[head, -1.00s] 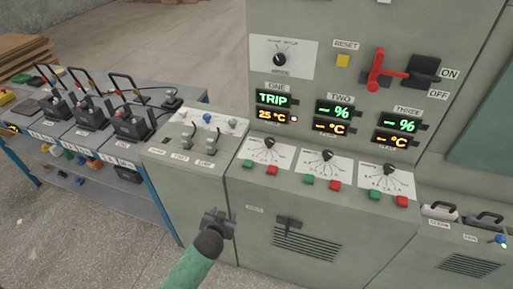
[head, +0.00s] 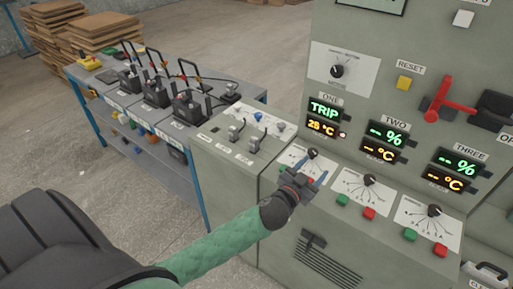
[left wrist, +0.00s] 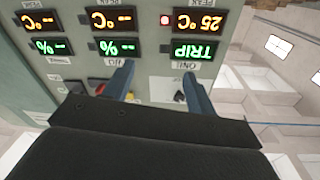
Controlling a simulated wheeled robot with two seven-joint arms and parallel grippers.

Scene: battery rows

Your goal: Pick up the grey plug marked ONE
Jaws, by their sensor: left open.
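My left gripper (head: 311,172) is open and empty in the head view, over the sloped control shelf by the dial (head: 313,154) under the ONE display. In the left wrist view its two blue fingers (left wrist: 158,72) are apart with nothing held between them. Two grey upright handles or plugs (head: 235,131) stand on the low side console (head: 212,140), left of the gripper and apart from it. Their labels are too small to read, so I cannot tell which is marked ONE. My right gripper does not show.
The tall cabinet has the ONE display (head: 323,109) showing TRIP, a yellow reset button (head: 404,83) and a red lever (head: 446,100). Green and red buttons line the shelf. A blue bench (head: 105,88) with black battery units stands at left.

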